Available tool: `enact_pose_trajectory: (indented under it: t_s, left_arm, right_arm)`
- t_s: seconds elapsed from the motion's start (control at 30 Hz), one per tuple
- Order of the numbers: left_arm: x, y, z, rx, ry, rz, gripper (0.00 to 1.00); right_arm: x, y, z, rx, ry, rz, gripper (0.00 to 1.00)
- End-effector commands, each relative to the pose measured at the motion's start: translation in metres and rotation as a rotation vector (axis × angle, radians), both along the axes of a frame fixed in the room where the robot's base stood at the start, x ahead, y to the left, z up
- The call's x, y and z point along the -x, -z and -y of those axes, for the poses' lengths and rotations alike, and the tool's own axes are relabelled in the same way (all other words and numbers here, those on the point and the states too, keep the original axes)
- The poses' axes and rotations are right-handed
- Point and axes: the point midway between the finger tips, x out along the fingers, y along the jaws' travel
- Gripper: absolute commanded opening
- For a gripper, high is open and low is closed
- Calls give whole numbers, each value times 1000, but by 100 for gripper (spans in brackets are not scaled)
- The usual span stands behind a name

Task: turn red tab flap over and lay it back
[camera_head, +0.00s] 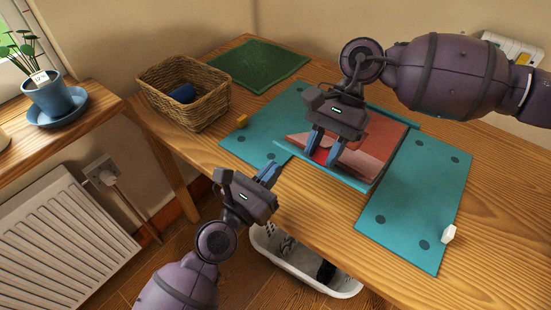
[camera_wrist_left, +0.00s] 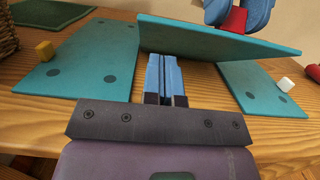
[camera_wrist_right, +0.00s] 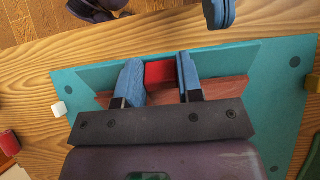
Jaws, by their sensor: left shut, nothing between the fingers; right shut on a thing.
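A teal mat (camera_head: 410,205) with dark round dots lies on the wooden table. Its middle flap (camera_head: 376,143) shows a reddish patterned face in the head view. In the left wrist view the flap's teal side (camera_wrist_left: 215,42) stands tilted above the mat. My right gripper (camera_head: 323,150) is shut on the red tab (camera_wrist_right: 159,73) at the flap's edge; the tab also shows in the left wrist view (camera_wrist_left: 234,20). My left gripper (camera_head: 268,174) is shut and empty, pointing toward the mat at the table's front edge, apart from the flap. My right gripper and arm hide part of the flap.
A wicker basket (camera_head: 160,104) holding a blue thing stands at the left, with a yellow block (camera_head: 242,121) beside it. A green cloth (camera_head: 262,63) lies behind. A white block (camera_head: 448,234) sits at the mat's right edge. A white bin (camera_head: 343,291) is below the table.

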Motion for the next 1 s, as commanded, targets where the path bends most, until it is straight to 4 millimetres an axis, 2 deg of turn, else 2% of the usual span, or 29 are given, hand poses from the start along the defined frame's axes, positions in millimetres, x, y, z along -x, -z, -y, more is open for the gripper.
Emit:
enact_pose_trajectory:
  t_s: [0.3,0.8,1.0]
  left_arm:
    - [-11,-19,8,1,-1,-2,0]
    - [-13,-22,9,1,-1,-3,0]
    - [-16,-30,11,4,-2,-2,0]
  right_arm:
    - [-1,0,0,0,1,1,0]
    - [-1,0,0,0,1,1,0]
    - [0,0,0,1,1,0,0]
